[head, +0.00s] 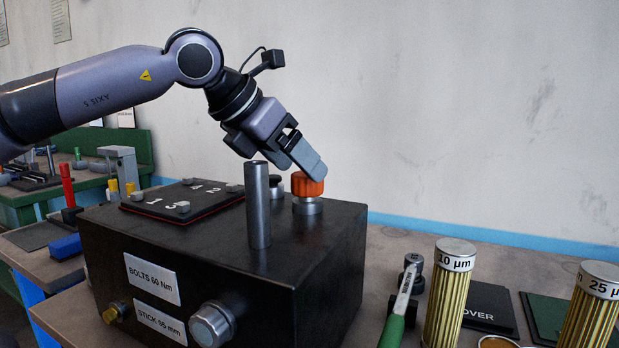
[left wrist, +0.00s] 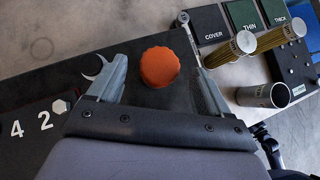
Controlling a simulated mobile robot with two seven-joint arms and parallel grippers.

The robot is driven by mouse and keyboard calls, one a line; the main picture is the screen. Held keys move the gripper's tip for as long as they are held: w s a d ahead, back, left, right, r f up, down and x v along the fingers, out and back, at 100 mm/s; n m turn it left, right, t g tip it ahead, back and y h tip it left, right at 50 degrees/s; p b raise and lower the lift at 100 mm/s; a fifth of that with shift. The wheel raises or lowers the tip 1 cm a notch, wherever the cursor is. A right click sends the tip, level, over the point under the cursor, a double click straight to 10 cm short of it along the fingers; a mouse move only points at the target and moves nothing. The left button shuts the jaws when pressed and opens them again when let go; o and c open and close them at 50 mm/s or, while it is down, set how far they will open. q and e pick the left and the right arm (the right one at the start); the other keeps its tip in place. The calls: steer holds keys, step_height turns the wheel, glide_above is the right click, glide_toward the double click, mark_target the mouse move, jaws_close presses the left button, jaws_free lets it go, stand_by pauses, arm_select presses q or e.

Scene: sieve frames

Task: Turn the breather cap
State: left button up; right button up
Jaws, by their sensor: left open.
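The breather cap is a ribbed orange cap (head: 307,184) on a short metal neck, on top of the black tank (head: 330,240) near its back right. In the left wrist view the cap (left wrist: 159,67) lies between the two spread fingers, apart from both. My left gripper (head: 305,160) reaches in from the left and is tilted down at the cap; its fingertips are close over it in the head view. It is open and empty. My right gripper is not in view.
A steel post (head: 258,205) stands on the tank in front of the gripper. A bolted cover plate (head: 180,200) is at left. Right of the tank are a green-handled tool (head: 397,315) and pleated filters (head: 450,295).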

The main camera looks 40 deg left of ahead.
arm_select(q)
steer(key=shift+x, duration=1.2)
steer(key=shift+w+f, duration=0.4)
steer(key=shift+w, duration=0.05)
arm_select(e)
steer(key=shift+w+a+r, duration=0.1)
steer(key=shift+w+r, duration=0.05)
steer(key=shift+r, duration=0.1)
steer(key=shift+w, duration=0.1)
arm_select(q)
steer(key=c, duration=1)
steer(key=shift+o, duration=0.2)
